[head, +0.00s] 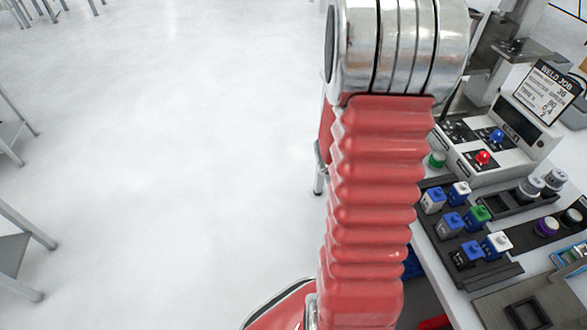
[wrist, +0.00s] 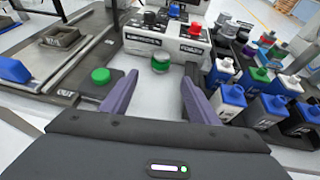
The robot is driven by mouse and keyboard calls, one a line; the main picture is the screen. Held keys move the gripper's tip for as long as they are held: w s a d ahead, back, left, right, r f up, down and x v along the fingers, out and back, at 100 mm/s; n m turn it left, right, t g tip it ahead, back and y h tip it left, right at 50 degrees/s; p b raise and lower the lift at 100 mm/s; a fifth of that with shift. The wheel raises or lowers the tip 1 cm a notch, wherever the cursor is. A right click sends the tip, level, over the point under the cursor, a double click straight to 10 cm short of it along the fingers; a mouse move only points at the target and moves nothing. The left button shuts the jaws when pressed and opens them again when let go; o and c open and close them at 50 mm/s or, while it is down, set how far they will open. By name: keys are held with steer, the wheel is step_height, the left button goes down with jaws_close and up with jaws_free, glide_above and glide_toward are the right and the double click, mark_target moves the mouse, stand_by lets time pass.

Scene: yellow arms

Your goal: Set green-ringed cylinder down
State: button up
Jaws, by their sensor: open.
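The green-ringed cylinder (wrist: 161,62) stands upright on the table in the wrist view, grey on top with a green band. My gripper (wrist: 160,77) is open, its two purple-grey fingers spread apart. The cylinder shows in line with the gap between the fingertips, and no finger visibly touches it. A small green-topped piece (head: 437,159) shows beside the control box in the head view; I cannot tell whether it is the same cylinder. My gripper is hidden in the head view.
A control box (wrist: 150,38) stands behind the cylinder. A rack of blue-and-white bottles (wrist: 232,100) is close to the right finger. A green button (wrist: 100,75) sits left of the left finger. A dark fixture with a blue block (wrist: 14,70) is at far left.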

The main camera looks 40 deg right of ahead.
steer(key=w+a+r+n+t+y, duration=0.1)
steer(key=w+a+r+n+t, duration=0.1)
steer(key=w+a+n+t, duration=0.35)
steer(key=w+a+r+n+t+y, duration=0.1)
steer(key=w+a+r+n+t, duration=0.15)
steer(key=w+n, duration=0.45)
steer(key=w+a+r+n+t+y, duration=0.1)
steer(key=w+a+r+n+t, duration=0.3)
steer(key=w, duration=0.4)
steer(key=w+a+r+n+t+y, duration=0.25)
steer(key=w+a+n+y, duration=0.2)
steer(key=a+n, duration=0.6)
steer(key=s+a+r+n+y, duration=0.2)
steer(key=a+n, duration=0.5)
steer(key=a, duration=0.1)
steer(key=s+a+r+n+y, duration=0.1)
steer(key=s+a+n+y, duration=0.15)
steer(key=a+n, duration=0.5)
steer(key=s+a+n+g, duration=0.2)
steer(key=s+a+n, duration=0.1)
steer(key=s+n, duration=0.4)
steer(key=s+a+n+g, duration=0.3)
steer(key=s+n, duration=0.4)
steer(key=n, duration=0.2)
steer(key=shift+a+r+y, duration=0.15)
steer(key=shift+r+y, duration=0.15)
steer(key=shift+y, duration=0.1)
steer(key=shift+o, duration=0.6)
